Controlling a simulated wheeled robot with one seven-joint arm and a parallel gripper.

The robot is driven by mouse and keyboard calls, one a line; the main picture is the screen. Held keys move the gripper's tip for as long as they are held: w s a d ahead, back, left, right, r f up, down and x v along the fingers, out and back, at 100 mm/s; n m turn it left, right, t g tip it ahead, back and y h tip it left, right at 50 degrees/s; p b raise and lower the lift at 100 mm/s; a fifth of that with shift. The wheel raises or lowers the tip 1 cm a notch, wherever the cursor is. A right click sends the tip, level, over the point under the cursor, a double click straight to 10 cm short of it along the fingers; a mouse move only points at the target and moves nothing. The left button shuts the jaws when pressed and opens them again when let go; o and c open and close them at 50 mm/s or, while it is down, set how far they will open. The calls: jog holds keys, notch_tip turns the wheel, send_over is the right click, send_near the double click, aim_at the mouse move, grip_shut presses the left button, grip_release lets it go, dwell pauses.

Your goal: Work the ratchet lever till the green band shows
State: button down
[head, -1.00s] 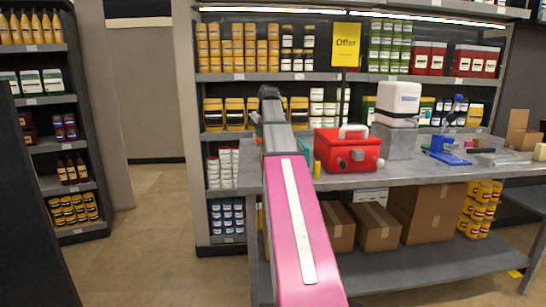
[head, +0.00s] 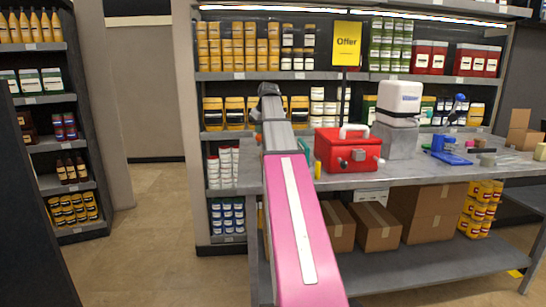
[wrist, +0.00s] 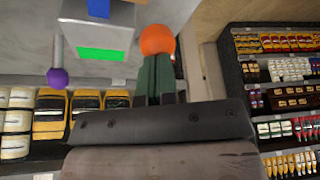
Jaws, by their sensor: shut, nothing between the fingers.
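In the wrist view, a grey box (wrist: 92,30) stands above my fingers, with a bright green panel (wrist: 103,55) on its face and a blue part (wrist: 99,8) above. An orange ball knob (wrist: 157,39) is right of the box, at the tips of my gripper's (wrist: 157,62) dark green fingers. The fingers are shut together, with nothing between them; whether they touch the knob is unclear. A purple ball (wrist: 57,77) on a pale rod is left of the box. In the head view my arm hides the fingers and most of what is beyond them.
In the head view, a bench (head: 430,172) to the right of my arm holds a red case (head: 347,150), a white container (head: 398,98) on a grey block, and a yellow cylinder (head: 317,170). Stocked shelves stand behind. Open floor (head: 160,225) lies to the left.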

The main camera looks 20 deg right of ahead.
notch_tip(320, 180, up, 8)
jog(key=w, duration=0.1)
jog(key=shift+d+f, duration=0.2)
dwell(0.4)
jog(key=shift+w, duration=0.1)
